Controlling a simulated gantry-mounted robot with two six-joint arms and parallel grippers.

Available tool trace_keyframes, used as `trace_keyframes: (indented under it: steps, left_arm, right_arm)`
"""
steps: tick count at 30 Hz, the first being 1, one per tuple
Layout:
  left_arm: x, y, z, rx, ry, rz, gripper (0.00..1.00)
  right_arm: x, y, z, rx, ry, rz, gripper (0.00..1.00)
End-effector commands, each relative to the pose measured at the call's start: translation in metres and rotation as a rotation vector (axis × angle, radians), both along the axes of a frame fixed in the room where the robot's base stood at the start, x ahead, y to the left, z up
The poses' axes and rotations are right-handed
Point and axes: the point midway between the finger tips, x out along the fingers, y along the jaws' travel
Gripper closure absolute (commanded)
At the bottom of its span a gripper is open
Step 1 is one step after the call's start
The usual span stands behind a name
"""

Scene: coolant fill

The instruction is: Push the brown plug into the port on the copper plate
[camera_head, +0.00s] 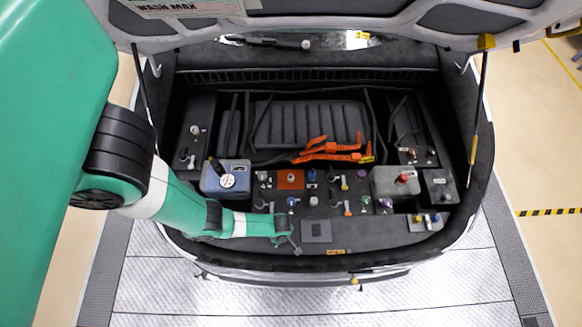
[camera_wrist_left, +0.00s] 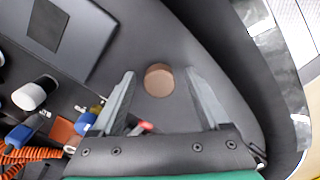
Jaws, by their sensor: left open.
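The brown plug (camera_wrist_left: 158,80) shows in the left wrist view as a round brown disc on the dark trim, between my open fingers. My left gripper (camera_wrist_left: 161,76) is open around the plug's position; I cannot tell whether the fingers touch it. In the head view my left gripper (camera_head: 291,244) is low at the front edge of the bay, and I cannot make out the plug there. The copper plate (camera_head: 283,185) lies behind it, with a small pale fitting at its middle. An orange-brown plate (camera_wrist_left: 62,131) shows partly in the wrist view. My right gripper is not in view.
A grey square panel (camera_head: 316,231) lies right of my gripper. Several colored caps and a blue-grey tank (camera_head: 238,178) stand around the copper plate. A grey tank (camera_head: 392,183) is at right. Orange cables (camera_head: 335,152) lie behind. The raised lid hangs above.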

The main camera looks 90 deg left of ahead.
Motion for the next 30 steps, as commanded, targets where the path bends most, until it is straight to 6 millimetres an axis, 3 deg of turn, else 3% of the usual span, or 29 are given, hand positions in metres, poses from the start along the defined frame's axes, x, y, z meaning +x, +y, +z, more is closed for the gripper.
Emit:
trace_keyframes:
  steps: [6, 7, 18, 20, 30]
  left_arm:
    - [0.0005, -0.0001, 0.0005, 0.0, 0.0, -0.001, 0.21]
    - [0.0005, -0.0001, 0.0006, 0.001, -0.001, -0.001, 0.25]
    - [0.0006, -0.0002, 0.0005, 0.0, 0.0, -0.001, 0.92]
    - [0.0006, -0.0002, 0.0005, 0.0, 0.0, -0.001, 1.0]
    - [0.0006, -0.0002, 0.0022, 0.001, -0.001, -0.001, 1.0]
  right_arm:
    - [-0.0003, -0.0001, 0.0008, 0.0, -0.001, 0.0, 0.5]
    - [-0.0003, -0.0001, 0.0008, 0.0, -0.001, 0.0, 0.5]
    - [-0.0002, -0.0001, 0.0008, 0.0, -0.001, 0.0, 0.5]
    - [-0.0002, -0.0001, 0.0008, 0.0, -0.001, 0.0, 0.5]
    - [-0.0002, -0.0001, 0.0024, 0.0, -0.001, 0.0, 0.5]
